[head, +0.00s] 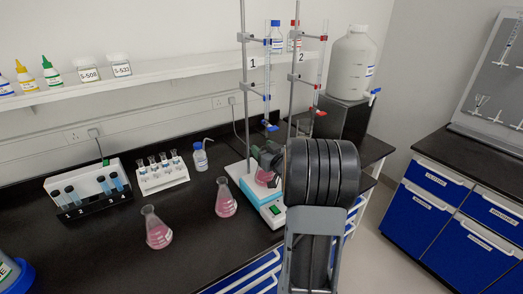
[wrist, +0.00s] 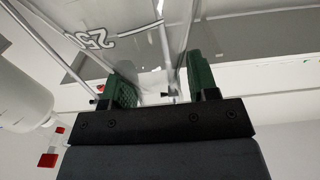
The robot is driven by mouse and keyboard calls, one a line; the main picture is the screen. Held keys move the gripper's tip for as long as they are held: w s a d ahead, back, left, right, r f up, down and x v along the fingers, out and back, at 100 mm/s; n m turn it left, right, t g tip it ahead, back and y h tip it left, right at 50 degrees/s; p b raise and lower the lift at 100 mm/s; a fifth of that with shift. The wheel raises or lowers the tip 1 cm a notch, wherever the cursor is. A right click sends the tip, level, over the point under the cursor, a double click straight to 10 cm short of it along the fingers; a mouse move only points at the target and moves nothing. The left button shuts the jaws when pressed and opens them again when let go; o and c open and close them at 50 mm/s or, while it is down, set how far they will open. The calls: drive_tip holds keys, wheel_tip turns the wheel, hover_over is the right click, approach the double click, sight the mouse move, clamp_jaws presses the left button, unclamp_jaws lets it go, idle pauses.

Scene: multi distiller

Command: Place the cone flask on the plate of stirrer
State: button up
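The stirrer (head: 247,185) is a white and teal device with a green switch, standing on the black bench beneath the burette stands. A cone flask with pink liquid (head: 265,179) is at the stirrer, partly hidden by my arm. My gripper (head: 268,155) is beside its neck. In the wrist view the clear flask (wrist: 110,25), with printed marks, lies between the green finger pads of my gripper (wrist: 162,85), which close around its neck. Whether the flask's base touches the plate is hidden. Two other pink cone flasks stand on the bench, one left (head: 158,232) and one nearer the stirrer (head: 225,200).
Burette stands with clamps (head: 268,75) rise closely behind the stirrer. A test tube rack (head: 162,172), a second rack (head: 90,193) and a blue-capped bottle (head: 200,157) stand at the back left. A large white container (head: 350,62) stands behind my arm. The front bench is clear.

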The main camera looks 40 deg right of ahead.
drive_tip(key=shift+o, duration=0.3)
drive_tip(key=shift+r, duration=0.15)
drive_tip(key=s, duration=1.2)
drive_tip(key=w+a+f+m+g+h, duration=0.1)
drive_tip(key=w+a+m+g+h, duration=0.1)
drive_tip(key=a+g+h, duration=0.35)
drive_tip(key=s+a+f+n+g+y, duration=0.1)
drive_tip(key=s+a+g+y, duration=0.2)
drive_tip(key=s+a, duration=0.3)
drive_tip(key=s+a+f+n+g+y, duration=0.1)
drive_tip(key=s+a+g, duration=0.5)
drive_tip(key=a, duration=0.8)
drive_tip(key=f+y, duration=0.1)
drive_tip(key=y, duration=0.1)
drive_tip(key=shift+a+f+n+y+b, duration=0.25)
drive_tip(key=shift+f+n+y+b, duration=0.05)
drive_tip(key=shift+n+y+b, duration=0.1)
